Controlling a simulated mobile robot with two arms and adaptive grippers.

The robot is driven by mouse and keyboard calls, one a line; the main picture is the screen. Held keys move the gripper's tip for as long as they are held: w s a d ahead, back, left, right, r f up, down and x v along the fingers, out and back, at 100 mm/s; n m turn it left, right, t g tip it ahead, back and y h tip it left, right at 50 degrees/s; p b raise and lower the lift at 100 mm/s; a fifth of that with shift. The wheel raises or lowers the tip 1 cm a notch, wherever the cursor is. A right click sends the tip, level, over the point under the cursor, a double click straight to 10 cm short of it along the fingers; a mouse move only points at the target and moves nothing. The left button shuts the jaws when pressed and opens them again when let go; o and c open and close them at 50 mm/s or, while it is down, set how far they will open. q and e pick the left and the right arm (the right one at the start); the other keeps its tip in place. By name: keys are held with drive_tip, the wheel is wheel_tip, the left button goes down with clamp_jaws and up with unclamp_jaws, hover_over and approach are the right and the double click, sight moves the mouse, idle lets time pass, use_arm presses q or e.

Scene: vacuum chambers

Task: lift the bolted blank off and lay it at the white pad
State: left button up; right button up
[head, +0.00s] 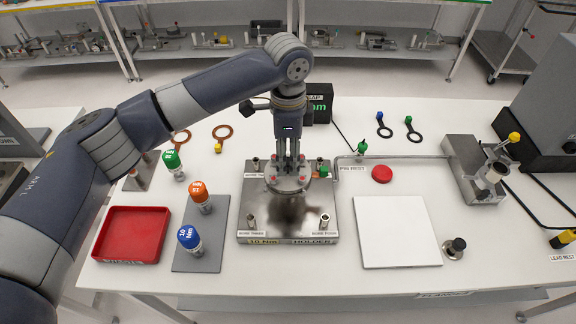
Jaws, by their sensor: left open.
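The bolted blank (289,183) is a round metal flange with reddish marks around its rim. It sits at the rear middle of the steel holder plate (258,224). My left gripper (288,172) points straight down over the blank, its fingers at the blank's centre. The fingers hide part of the blank, and I cannot tell whether they touch it. The left gripper is open. The white pad (398,232) lies flat and bare on the bench, right of the holder. My right gripper is not in view.
Left of the holder, green (173,163), orange (201,197) and blue (190,240) capped drivers stand near a red tray (131,235). A red disc (382,174) lies behind the pad. A metal fixture (477,168) stands at the right. A thin tube runs behind the pad.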

use_arm(q)
drive_tip(key=shift+f, duration=0.7)
drive_tip(key=shift+c, duration=1.3)
clamp_jaws()
drive_tip(key=shift+w, duration=0.1)
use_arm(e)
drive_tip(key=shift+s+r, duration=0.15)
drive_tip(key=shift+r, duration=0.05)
use_arm(q)
drive_tip(key=shift+r, duration=0.25)
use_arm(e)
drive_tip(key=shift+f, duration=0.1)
